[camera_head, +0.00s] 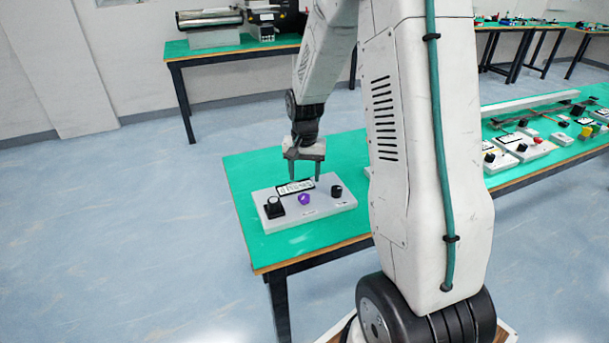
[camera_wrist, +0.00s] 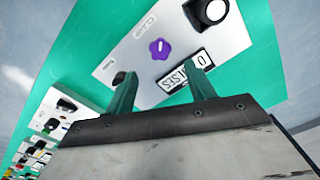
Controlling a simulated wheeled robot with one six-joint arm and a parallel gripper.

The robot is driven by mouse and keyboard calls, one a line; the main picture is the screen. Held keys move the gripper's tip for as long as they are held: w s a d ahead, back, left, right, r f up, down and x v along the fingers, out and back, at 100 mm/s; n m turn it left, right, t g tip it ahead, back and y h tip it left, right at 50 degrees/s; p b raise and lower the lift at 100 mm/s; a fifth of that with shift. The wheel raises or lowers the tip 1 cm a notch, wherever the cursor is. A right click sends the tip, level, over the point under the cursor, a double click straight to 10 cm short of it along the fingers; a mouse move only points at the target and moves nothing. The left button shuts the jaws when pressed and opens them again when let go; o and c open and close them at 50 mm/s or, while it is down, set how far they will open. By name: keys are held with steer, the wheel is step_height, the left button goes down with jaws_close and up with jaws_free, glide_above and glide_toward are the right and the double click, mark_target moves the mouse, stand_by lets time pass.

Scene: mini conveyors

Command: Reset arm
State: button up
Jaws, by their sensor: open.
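My gripper (camera_head: 304,168) points down above the back of a white control panel on a green table. Its two fingers are apart with nothing between them. The panel (camera_head: 325,206) carries a purple knob (camera_head: 304,199) in the middle, a black knob (camera_head: 336,191) at the right, a black switch (camera_head: 274,207) at the left and a labelled plate (camera_head: 295,187). In the wrist view my gripper (camera_wrist: 160,82) is open, with the purple knob (camera_wrist: 160,48) beyond the fingertips. One finger overlaps the labelled plate (camera_wrist: 178,77), and the other partly covers the black knob.
The green table (camera_head: 245,170) has bare room behind and left of the panel. More white control boxes (camera_head: 525,145) stand on the table at right. Another table (camera_head: 270,47) with machinery stands at the back. Open floor lies to the left.

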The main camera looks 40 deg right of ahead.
stand_by(0.3)
steer(key=shift+s+a, duration=0.15)
steer(key=shift+s, duration=0.25)
steer(key=s+a+r+n, duration=0.3)
steer(key=s+a+r, duration=0.2)
steer(key=s+r, duration=0.2)
steer(key=s+a+r+n+t, duration=0.1)
steer(key=s+a+r+n, duration=0.2)
steer(key=s+a+r, duration=0.3)
steer(key=s+a+r+n, duration=0.2)
steer(key=s+a+r, duration=0.3)
steer(key=s, duration=0.8)
steer(key=shift+s+a+r+n, duration=0.25)
steer(key=shift+a+r+n, duration=0.15)
steer(key=shift+r, duration=1.15)
